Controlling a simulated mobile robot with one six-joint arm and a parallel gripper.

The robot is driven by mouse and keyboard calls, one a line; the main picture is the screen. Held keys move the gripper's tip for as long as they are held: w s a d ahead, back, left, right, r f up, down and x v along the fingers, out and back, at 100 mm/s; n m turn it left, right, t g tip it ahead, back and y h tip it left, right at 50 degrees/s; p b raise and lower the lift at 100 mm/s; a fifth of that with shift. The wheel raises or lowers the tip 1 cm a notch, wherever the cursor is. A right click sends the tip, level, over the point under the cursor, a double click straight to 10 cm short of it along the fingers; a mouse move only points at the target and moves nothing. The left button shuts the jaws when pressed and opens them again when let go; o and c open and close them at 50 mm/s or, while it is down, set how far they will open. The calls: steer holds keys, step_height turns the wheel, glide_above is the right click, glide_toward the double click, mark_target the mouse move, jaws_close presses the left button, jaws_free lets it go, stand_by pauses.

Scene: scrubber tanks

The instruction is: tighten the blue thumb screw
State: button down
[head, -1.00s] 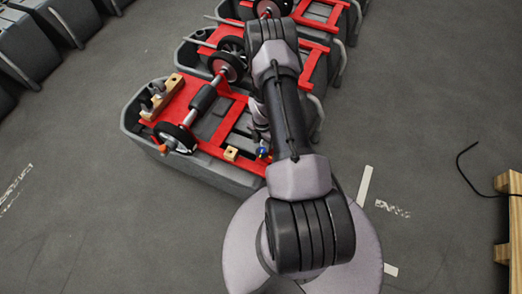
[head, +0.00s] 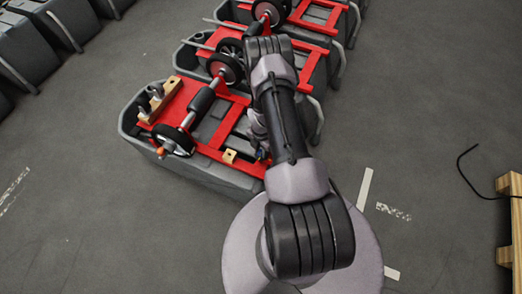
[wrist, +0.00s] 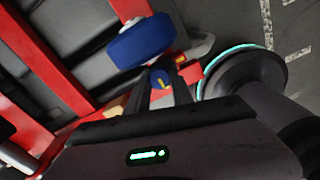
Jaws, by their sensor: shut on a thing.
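The blue thumb screw (wrist: 159,79) is a small round blue knob with a yellow mark. In the wrist view it sits between the two dark fingertips of my gripper (wrist: 162,84), which is shut on it. A larger blue cylinder (wrist: 141,42) with a pale end stands just beyond the fingers, apart from the screw. In the head view my gripper (head: 263,156) is at the near right end of the red frame (head: 217,154) on the nearest grey tank (head: 190,168). The screw cannot be made out there.
A small wooden block (head: 229,156) sits on the frame left of my gripper. A black-wheeled axle (head: 198,103) and a wooden piece with grey knobs (head: 156,101) lie farther left. More tanks stand behind. A pallet (head: 509,225) is at the right; open floor lies between.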

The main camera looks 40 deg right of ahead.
steer(key=m+b, duration=0.1)
steer(key=m, duration=0.1)
steer(key=shift+f+m, duration=0.1)
steer(key=shift+m, duration=0.3)
steer(key=m+b, duration=0.1)
steer(key=m, duration=0.3)
steer(key=shift+w+m, duration=0.1)
steer(key=shift+m, duration=0.2)
steer(key=m+b, duration=0.1)
steer(key=m, duration=0.3)
steer(key=shift+w+d, duration=0.1)
steer(key=shift+m+b, duration=0.65)
steer(key=shift+m, duration=1.35)
steer(key=shift+d, duration=0.1)
steer(key=c, duration=1.1)
jaws_free()
